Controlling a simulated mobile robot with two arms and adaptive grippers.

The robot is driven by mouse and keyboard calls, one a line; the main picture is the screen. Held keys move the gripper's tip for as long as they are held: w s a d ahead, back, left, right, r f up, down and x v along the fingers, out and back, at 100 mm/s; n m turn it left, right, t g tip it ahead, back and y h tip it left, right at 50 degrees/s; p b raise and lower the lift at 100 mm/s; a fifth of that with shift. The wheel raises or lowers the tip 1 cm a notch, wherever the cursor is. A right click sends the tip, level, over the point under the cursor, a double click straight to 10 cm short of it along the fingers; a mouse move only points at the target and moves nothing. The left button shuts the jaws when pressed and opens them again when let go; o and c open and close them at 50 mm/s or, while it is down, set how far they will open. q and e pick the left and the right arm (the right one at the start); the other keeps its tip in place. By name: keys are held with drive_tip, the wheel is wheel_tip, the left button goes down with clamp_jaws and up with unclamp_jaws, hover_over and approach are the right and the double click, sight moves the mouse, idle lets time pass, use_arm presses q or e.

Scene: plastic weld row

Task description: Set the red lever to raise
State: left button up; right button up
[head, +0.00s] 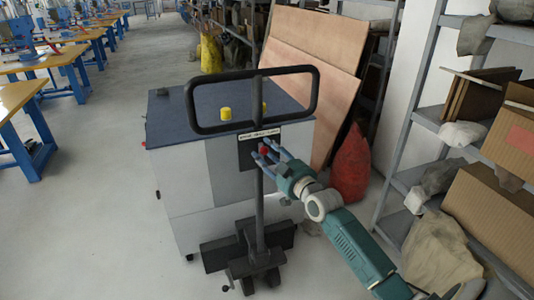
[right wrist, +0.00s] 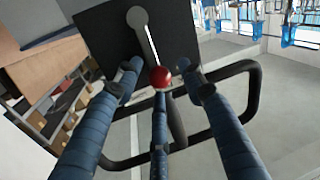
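The red lever's round knob (head: 264,150) shows small on the black panel of a cabinet, below a white label strip (head: 259,134). In the right wrist view the red knob (right wrist: 160,77) sits at the end of a grey lever arm (right wrist: 146,38), which runs from a round pivot on the black plate (right wrist: 100,38). My right gripper (head: 268,154) is at the panel. Its blue fingers (right wrist: 162,84) are spread on either side of and below the knob, apart from each other. Whether any finger touches the knob I cannot tell. My left gripper is out of view.
A black handle frame on a post (head: 259,195) stands in front of the cabinet (head: 187,190). Yellow knobs (head: 226,114) are on the cabinet top. A red sack (head: 351,165) and grey shelving (head: 406,130) stand to the right. Open floor (head: 90,230) lies to the left.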

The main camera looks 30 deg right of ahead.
clamp_jaws()
drive_tip(key=shift+w+a+r+n+p, duration=0.1)
drive_tip(key=shift+a+r+n+p, duration=0.3)
drive_tip(key=shift+n+p, duration=0.5)
drive_tip(key=shift+w+a+f+n+g+p, duration=0.15)
drive_tip(key=shift+a+n+g+p, duration=0.25)
drive_tip(key=shift+p, duration=0.45)
drive_tip(key=shift+w+a+f+n+p, duration=0.1)
drive_tip(key=shift+a+f+n+p, duration=0.15)
drive_tip(key=shift+a+n+p, duration=0.55)
drive_tip(key=shift+w+a+f+n+h+p, duration=0.15)
drive_tip(key=shift+a+f+n+h+p, duration=0.2)
drive_tip(key=shift+n, duration=0.55)
